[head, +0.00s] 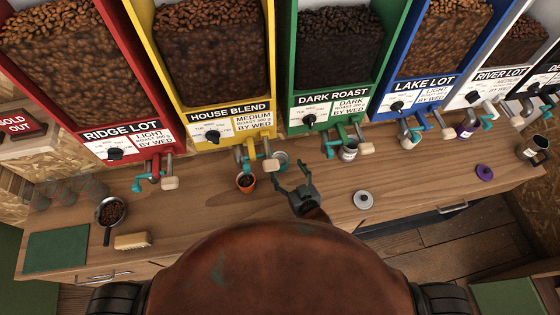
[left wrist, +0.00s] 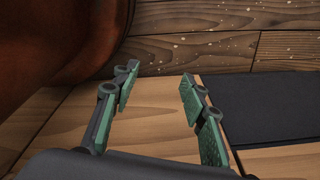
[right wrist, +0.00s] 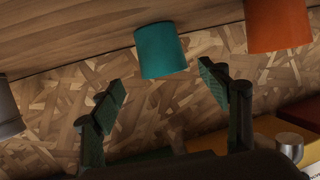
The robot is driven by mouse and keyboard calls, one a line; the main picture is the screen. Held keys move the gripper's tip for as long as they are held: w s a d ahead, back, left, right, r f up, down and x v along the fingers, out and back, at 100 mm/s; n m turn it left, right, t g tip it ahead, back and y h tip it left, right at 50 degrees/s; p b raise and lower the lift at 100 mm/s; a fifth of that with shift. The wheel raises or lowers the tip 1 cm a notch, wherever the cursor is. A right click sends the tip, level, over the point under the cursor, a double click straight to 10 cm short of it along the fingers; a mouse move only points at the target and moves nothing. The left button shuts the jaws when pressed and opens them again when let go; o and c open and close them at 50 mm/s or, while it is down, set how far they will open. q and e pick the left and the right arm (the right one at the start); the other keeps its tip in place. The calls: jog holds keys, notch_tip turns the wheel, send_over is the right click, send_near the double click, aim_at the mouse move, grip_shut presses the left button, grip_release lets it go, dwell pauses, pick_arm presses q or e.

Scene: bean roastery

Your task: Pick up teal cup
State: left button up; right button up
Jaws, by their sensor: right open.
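The teal cup (right wrist: 162,50) stands on the counter ahead of my right gripper (right wrist: 165,75), centred between its fingertips in the right wrist view, which sees the counter at the top. The right gripper is open and empty; no finger appears to touch the cup. My left gripper (left wrist: 158,76) is open and empty above the counter's wood in the left wrist view. It does not show in the head view.
An orange cup (head: 246,182) with dark contents stands left of the teal cup; it also shows in the right wrist view (right wrist: 278,25). Bean dispensers with handles line the back. A grey lid (head: 363,200) lies to the right. A portafilter-like scoop (head: 110,212) and brush (head: 132,241) lie left.

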aim_at(283, 167)
jog(key=x, duration=0.3)
jog(key=shift+a+f, duration=0.1)
jog(key=shift+a, duration=0.15)
jog(key=shift+x, duration=1.15)
jog(key=shift+w+a+f, duration=0.2)
jog(key=shift+w+f, duration=0.1)
jog(key=shift+f, duration=0.1)
jog(key=c, duration=0.9)
pick_arm(q)
jog(key=shift+s, duration=0.9)
pick_arm(e)
jog(key=c, duration=0.4)
